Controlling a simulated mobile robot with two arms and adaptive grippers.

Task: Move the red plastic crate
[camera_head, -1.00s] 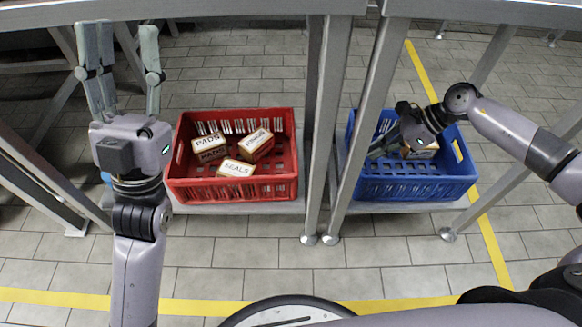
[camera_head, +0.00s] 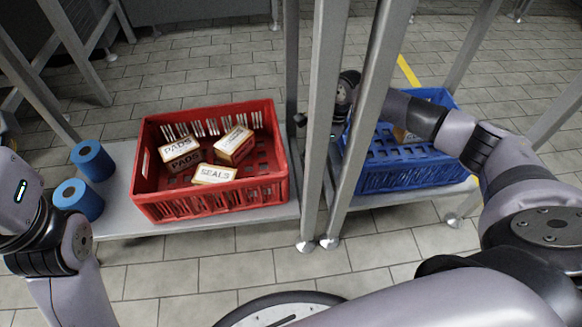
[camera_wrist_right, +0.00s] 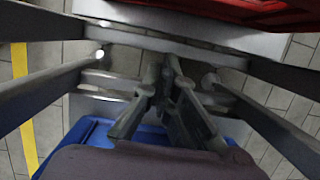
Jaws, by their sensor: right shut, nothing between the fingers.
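The red plastic crate (camera_head: 212,204) stands on a low grey shelf (camera_head: 130,226), left of the metal posts in the head view. It holds several boxes, among them two marked PADS (camera_head: 180,154) and one marked SEALS (camera_head: 214,174). A red edge shows at the top of the right wrist view (camera_wrist_right: 225,10). My left gripper's body (camera_head: 16,195) is at the left picture edge, left of the crate and apart from it; its fingers are out of view. My right gripper (camera_wrist_right: 166,62) is shut and empty, above the blue crate; in the head view posts partly hide it.
A blue crate (camera_head: 405,178) stands on the shelf's right part, under my right arm. Metal posts (camera_head: 322,120) rise between the two crates. Two blue rolls (camera_head: 78,198) stand left of the red crate. Tiled floor is clear in front.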

